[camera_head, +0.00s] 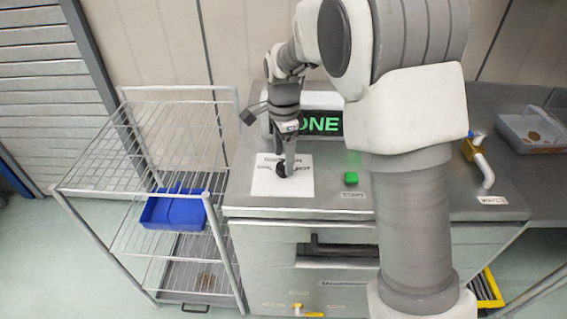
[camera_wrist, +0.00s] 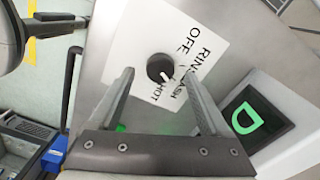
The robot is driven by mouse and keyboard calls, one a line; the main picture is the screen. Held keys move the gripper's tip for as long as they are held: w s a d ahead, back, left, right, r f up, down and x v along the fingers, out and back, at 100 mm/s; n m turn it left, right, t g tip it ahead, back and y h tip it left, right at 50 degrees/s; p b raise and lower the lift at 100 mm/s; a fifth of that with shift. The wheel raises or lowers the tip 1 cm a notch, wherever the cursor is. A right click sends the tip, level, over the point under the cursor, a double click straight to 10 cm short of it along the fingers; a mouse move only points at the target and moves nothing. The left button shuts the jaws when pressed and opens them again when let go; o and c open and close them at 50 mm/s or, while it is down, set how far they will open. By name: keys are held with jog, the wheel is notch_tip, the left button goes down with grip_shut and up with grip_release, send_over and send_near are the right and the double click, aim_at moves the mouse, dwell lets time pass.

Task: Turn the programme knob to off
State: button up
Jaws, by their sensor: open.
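The programme knob (camera_wrist: 160,68) is a round black dial on a white label plate (camera_wrist: 128,50) printed OFF, RINSE, WASH and HOT. In the wrist view its pale mark points to the lower right, toward the WASH and HOT side and away from OFF. The label plate also shows in the head view (camera_head: 300,186), where my gripper mostly hides the knob. My gripper (camera_wrist: 159,73) is open, its two fingers apart on either side of the knob. Whether they touch it cannot be told. My gripper (camera_head: 285,168) points down over the plate in the head view.
A lit green display (camera_head: 320,123) stands behind the plate, and a green button (camera_head: 351,178) sits to the right. A wire rack (camera_head: 140,108) with a blue bin (camera_head: 175,211) is at the left. A water tap (camera_head: 484,170) and grey tub (camera_head: 530,146) are at the right.

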jog(key=shift+f, duration=1.1)
grip_shut()
